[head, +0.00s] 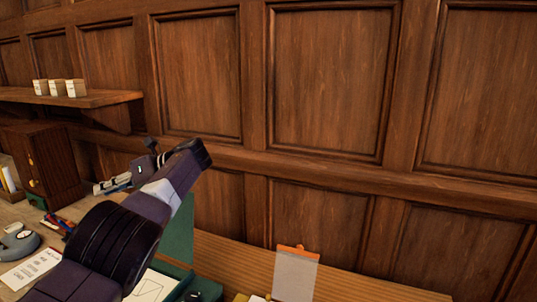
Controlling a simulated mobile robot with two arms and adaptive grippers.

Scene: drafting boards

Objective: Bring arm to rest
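My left arm rises from the lower left of the head view, dark purple and black with a pale band. Its wrist bends back toward the left. My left gripper (112,184) shows partly behind the wrist, with grey finger parts pointing left above the desk. The arm covers part of it, and I cannot tell how far its fingers are apart. I see nothing clearly held in it. My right gripper is not in view.
A wooden cabinet (48,165) and a shelf (105,98) with white containers (57,88) stand at left. A tape dispenser (18,243) and a printed card (30,267) lie on the desk. An orange-topped clipboard (295,275) stands at lower right. Panelled wall fills the back.

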